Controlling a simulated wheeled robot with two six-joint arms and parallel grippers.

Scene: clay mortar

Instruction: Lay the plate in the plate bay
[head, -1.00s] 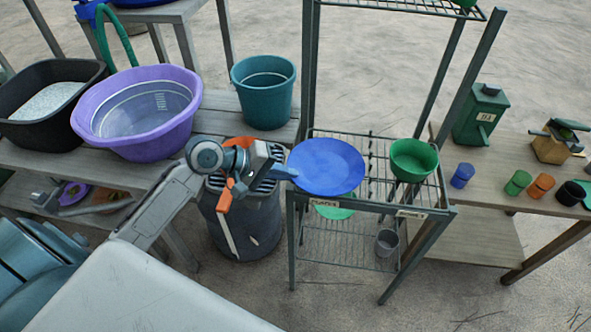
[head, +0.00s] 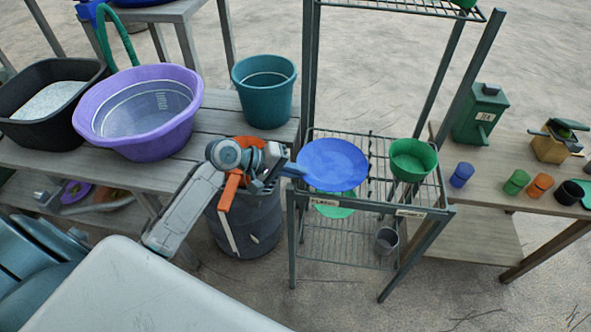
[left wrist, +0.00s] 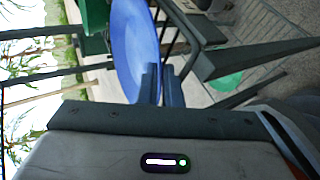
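My left gripper (head: 294,171) comes in from the left and is shut on the plate's near-left rim. In the left wrist view the blue plate (left wrist: 132,45) shows edge-on at the two dark fingers (left wrist: 162,85). The plate looks slightly above the shelf; whether it touches the wires I cannot tell. My right gripper is not in view.
A green bowl (head: 413,160) stands in the right half of the shelf. A green dish (head: 336,211) and a grey cup (head: 386,241) show lower down. A dark bin (head: 250,225) stands left of the rack, below my arm. Rack posts rise behind the shelf.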

